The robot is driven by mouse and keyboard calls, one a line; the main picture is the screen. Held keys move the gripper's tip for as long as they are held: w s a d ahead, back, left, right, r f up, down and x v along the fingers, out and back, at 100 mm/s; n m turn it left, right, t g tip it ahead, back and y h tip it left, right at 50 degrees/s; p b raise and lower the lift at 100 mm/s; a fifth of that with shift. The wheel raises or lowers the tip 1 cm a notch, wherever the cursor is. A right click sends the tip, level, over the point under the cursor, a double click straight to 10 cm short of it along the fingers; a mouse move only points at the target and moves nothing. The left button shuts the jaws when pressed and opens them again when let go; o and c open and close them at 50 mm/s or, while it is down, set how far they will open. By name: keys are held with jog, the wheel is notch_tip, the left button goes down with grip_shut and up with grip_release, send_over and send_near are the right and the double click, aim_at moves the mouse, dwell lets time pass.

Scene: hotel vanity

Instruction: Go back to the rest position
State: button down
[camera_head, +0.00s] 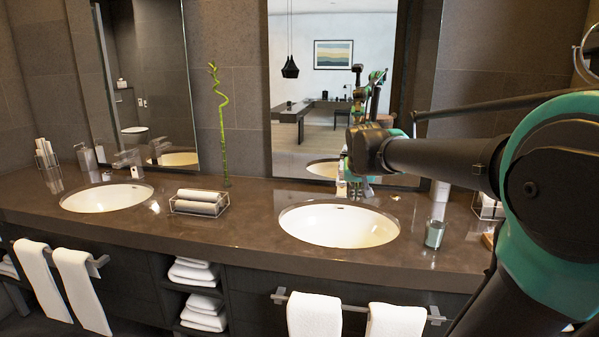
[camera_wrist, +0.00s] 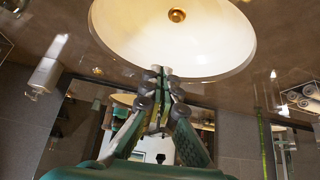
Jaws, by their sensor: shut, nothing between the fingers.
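My arm comes in from the right in the head view, its dark and teal links above the counter (camera_head: 255,228). Its front end hangs near the right basin's back edge. In the wrist view, my gripper (camera_wrist: 160,75) is shut and empty, its fingertips together. The fingertips overlap the rim of the white basin (camera_wrist: 200,35) in that picture, and the mirror shows behind the fingers. In the head view, the arm end hides most of my gripper. The right basin (camera_head: 340,226) is empty.
A glass tumbler (camera_head: 434,234) stands right of the right basin. Rolled towels (camera_head: 197,201) lie in a clear tray between the basins. A bamboo stalk (camera_head: 222,130) rises behind it. The left basin (camera_head: 106,197) and a large mirror (camera_head: 310,90) are farther back.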

jog(key=s+d+f+n+g+y, duration=0.1)
jog(key=s+d+f+g, duration=0.1)
jog(key=s+f, duration=2.2)
jog(key=shift+f+g, duration=0.4)
